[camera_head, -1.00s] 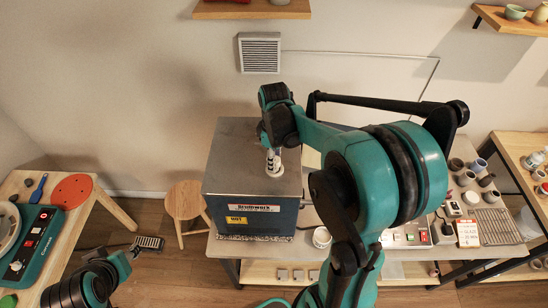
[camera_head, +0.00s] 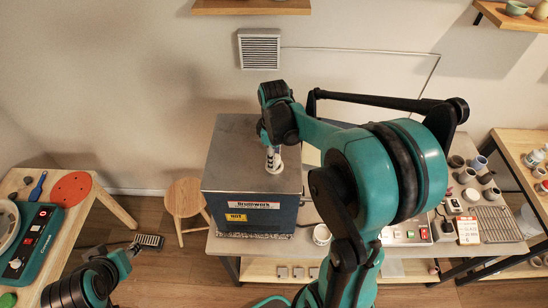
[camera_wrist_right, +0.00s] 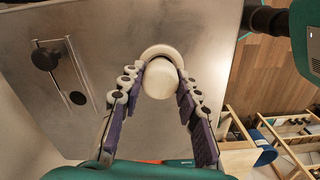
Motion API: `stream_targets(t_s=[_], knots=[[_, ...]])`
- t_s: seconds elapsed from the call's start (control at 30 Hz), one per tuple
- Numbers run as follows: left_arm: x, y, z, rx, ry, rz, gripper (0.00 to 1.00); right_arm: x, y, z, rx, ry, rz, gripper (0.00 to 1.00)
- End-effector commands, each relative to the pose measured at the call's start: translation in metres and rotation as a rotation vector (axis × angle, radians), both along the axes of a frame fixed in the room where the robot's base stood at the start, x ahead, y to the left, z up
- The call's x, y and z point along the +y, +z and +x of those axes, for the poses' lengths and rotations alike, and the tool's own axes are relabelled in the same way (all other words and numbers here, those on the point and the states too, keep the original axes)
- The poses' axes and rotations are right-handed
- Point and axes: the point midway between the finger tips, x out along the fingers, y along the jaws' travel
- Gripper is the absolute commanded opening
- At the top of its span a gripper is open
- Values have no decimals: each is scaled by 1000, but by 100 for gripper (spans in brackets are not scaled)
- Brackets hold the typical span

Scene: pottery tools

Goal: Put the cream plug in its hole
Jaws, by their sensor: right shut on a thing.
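The kiln is a blue box with a grey metal lid (camera_head: 235,155) on the bench, with a yellow HOT label on its front. My right gripper (camera_head: 273,158) points down over the right part of the lid. In the right wrist view, my right gripper (camera_wrist_right: 160,88) is shut on the cream plug (camera_wrist_right: 162,79), a pale round piece between its fingers. A pale ring (camera_wrist_right: 161,51) shows around the plug's far side. I cannot tell how deep the plug sits, and the hole itself is hidden.
A black fitting (camera_wrist_right: 46,59) lies on the lid in the wrist view. A wooden stool (camera_head: 185,200) stands left of the kiln. A white cup (camera_head: 321,235) and a panel with switches (camera_head: 405,236) are to its right. A wheel table (camera_head: 35,235) is at far left.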

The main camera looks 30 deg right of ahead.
Motion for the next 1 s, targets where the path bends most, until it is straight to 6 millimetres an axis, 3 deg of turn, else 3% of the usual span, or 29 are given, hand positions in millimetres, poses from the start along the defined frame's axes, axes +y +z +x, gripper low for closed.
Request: stream_targets(t_s=[1.0], knots=[[0, -6, 0, 0, 0, 0, 40, 0, -5, 0, 0, 0, 0, 4]])
